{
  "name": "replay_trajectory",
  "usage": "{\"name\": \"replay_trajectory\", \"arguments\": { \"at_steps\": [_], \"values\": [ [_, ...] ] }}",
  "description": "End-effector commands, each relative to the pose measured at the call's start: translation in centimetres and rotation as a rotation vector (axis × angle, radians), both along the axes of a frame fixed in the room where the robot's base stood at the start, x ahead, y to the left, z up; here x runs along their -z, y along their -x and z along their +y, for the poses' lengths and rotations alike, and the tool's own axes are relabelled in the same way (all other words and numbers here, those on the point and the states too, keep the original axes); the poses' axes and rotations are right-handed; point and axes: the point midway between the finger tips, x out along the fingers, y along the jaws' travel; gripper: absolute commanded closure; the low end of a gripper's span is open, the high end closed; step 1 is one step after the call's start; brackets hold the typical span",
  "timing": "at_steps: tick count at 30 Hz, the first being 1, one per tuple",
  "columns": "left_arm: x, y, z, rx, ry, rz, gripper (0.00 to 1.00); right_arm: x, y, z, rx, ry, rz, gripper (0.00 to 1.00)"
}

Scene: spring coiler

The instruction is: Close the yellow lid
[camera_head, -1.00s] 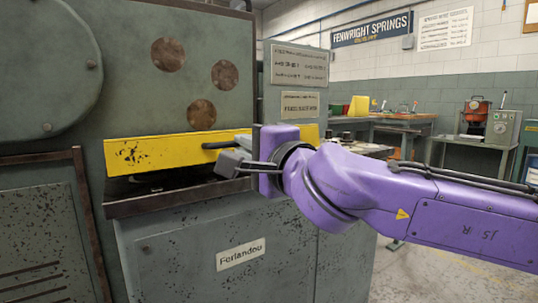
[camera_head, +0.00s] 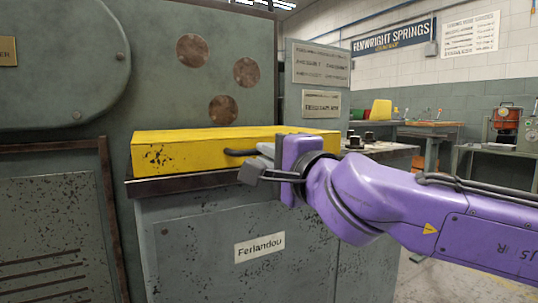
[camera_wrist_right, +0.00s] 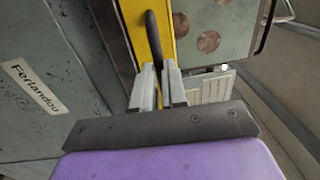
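The yellow lid (camera_head: 200,153) lies along the rusty ledge (camera_head: 165,185) of the green machine, its top and front faces both showing. No dark opening shows under it. Its black handle (camera_head: 238,152) sticks out from the front face and also shows in the right wrist view (camera_wrist_right: 152,35). My right gripper (camera_head: 258,163) is at the handle, coming in from the right. In the right wrist view its two fingers (camera_wrist_right: 160,80) lie close on both sides of the handle's near end and look shut on it; the exact contact is partly hidden. My left gripper is not in view.
The green machine body (camera_head: 200,230) fills the left and centre, with a round cover (camera_head: 60,60) at upper left. To the right are a bench (camera_head: 430,128) with small items and an orange device (camera_head: 505,118). Open floor lies between.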

Motion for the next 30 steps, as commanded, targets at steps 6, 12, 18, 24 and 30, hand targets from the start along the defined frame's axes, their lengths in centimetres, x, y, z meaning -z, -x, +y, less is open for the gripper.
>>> {"name": "replay_trajectory", "arguments": {
  "at_steps": [6,12,18,24,30],
  "values": [
    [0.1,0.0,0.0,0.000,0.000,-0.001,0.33,1.1,-0.3,0.1,0.002,0.009,0.018,0.62],
    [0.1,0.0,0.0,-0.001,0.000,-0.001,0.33,0.8,-0.2,0.1,0.000,0.007,0.014,0.62],
    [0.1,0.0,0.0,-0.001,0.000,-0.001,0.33,0.7,-0.1,0.1,0.000,0.006,0.011,0.62],
    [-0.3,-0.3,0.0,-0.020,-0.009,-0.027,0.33,0.4,1.2,-0.9,0.001,0.004,0.008,0.62],
    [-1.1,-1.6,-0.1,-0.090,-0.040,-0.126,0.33,0.6,5.3,-3.5,-0.001,0.004,0.008,0.62]
  ]
}}
